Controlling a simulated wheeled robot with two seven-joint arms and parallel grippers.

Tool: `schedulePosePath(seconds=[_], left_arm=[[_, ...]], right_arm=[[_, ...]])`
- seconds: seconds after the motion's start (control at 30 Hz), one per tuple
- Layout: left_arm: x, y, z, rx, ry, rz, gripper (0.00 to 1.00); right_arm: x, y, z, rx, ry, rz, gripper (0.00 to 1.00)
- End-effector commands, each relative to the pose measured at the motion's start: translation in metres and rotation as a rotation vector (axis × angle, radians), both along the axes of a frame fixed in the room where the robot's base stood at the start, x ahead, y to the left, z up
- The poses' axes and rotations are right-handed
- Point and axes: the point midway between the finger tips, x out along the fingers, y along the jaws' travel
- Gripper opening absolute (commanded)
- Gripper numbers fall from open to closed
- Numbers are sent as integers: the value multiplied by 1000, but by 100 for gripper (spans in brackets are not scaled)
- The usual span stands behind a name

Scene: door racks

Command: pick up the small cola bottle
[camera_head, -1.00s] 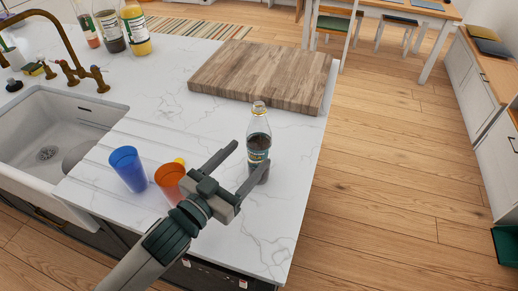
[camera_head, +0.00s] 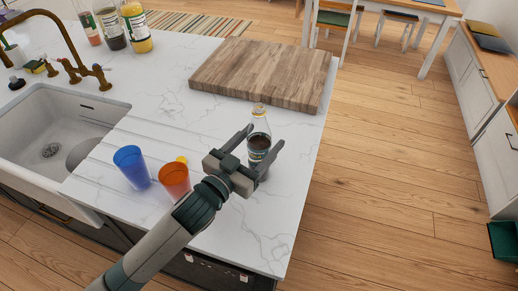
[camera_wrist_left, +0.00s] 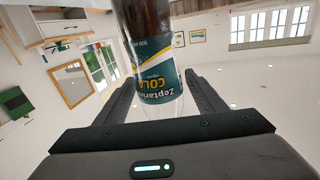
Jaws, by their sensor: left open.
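The small cola bottle (camera_head: 259,126) stands upright on the white marble counter, in front of the wooden board. It has dark liquid, a clear upper part and a yellowish cap. My left gripper (camera_head: 262,146) is open, with one finger on each side of the bottle's body. In the left wrist view the bottle (camera_wrist_left: 155,60) shows upside down, its teal cola label between the two open fingers (camera_wrist_left: 163,100). Visible gaps remain beside the label. My right gripper is not in view.
A blue cup (camera_head: 131,167) and an orange cup (camera_head: 174,180) stand left of my gripper. A thick wooden board (camera_head: 262,72) lies behind the bottle. The sink (camera_head: 50,135) is at left. Several bottles stand at the back left. The counter's right edge is close to the bottle.

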Motion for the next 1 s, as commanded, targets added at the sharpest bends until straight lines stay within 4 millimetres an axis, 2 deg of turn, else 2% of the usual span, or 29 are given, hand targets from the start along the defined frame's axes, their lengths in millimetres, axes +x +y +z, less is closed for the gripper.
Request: schedulePosePath(seconds=[0.03,0.1,0.3,0.8,1.0], left_arm=[[6,-4,7,0,-1,0,64],[14,-8,8,1,-1,0,64],[27,-18,4,0,0,0,64],[28,-19,3,0,-1,0,64],[28,-18,3,1,-1,0,16]], right_arm=[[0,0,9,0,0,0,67],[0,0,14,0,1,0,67],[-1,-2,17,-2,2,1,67],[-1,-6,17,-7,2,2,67],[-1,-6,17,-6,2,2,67]])
